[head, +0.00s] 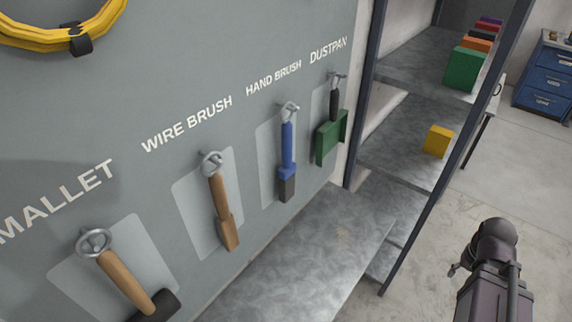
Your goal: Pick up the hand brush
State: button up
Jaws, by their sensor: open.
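The hand brush (287,148) hangs on the grey tool wall under the "HAND BRUSH" label, in the head view right of centre. It has a blue handle and a dark grey lower end. It hangs nearly upright from a metal hook (290,107) at its top, over a lighter panel. Part of my arm shows at the lower right, well apart from the brush. No gripper fingers can be seen.
A wire brush (220,208) hangs left of the hand brush, a green dustpan (328,140) close on its right. A mallet (128,283) hangs lower left. A grey bench top (300,265) lies below. A shelf rack (400,150) stands to the right.

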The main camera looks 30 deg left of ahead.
aim_at(286, 173)
jog(key=u, duration=1.45)
jog(key=k, duration=0.95)
jog(key=i, duration=0.65)
jog(key=u, duration=0.05)
